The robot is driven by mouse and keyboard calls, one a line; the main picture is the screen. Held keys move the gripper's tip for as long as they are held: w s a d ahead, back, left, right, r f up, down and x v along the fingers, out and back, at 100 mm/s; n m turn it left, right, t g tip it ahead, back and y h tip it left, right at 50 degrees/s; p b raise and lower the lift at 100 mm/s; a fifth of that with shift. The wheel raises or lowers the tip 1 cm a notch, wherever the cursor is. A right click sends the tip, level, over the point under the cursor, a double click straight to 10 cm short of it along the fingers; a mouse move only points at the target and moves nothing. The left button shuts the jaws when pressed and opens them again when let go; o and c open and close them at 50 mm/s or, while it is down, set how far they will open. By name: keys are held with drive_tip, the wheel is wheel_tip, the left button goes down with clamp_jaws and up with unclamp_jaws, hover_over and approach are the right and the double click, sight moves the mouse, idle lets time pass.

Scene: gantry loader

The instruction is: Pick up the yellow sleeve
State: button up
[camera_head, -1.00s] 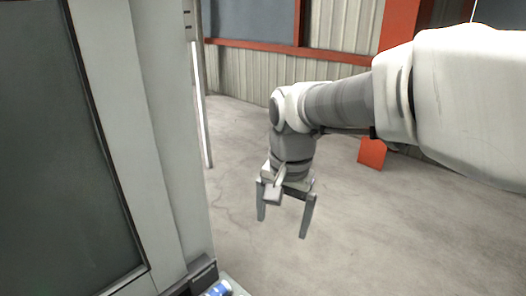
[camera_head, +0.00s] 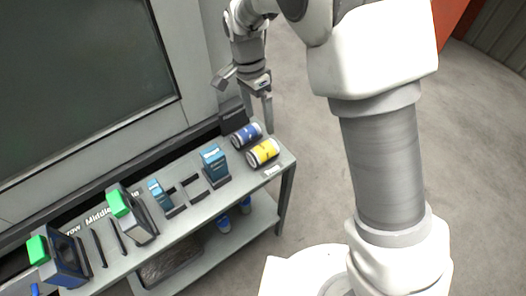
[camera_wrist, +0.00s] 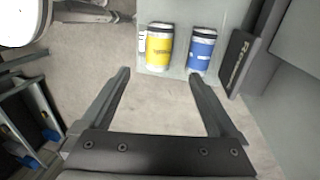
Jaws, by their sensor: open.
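The yellow sleeve (camera_head: 263,152) is a cylinder with pale ends, lying at the right end of the grey bench (camera_head: 228,189). A blue sleeve (camera_head: 246,134) lies beside it, towards the machine. My gripper (camera_head: 258,112) is open and empty, beyond the bench's end and close to the blue sleeve in the head view. In the wrist view the yellow sleeve (camera_wrist: 158,47) and the blue sleeve (camera_wrist: 201,50) show beyond my two spread fingers (camera_wrist: 160,88), with a gap between. Neither sleeve is between the fingers.
Along the bench stand a teal box (camera_head: 214,163), a smaller teal box (camera_head: 160,194), and green-topped blocks (camera_head: 118,203). A black block (camera_head: 233,119) stands behind the sleeves. The machine's grey wall (camera_head: 150,128) rises behind. A lower shelf (camera_head: 252,222) holds blue items. Floor to the right is clear.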

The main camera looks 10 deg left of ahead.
sight(264, 145)
drive_tip(key=f, duration=0.3)
drive_tip(key=s+d+f+b, duration=0.1)
drive_tip(key=f, duration=0.3)
drive_tip(key=d+f, duration=0.1)
drive_tip(key=f, duration=0.2)
drive_tip(key=shift+s+f+b, duration=0.3)
drive_tip(key=shift+f, duration=0.05)
drive_tip(key=shift+a, duration=0.1)
drive_tip(key=shift+c, duration=0.2)
clamp_jaws()
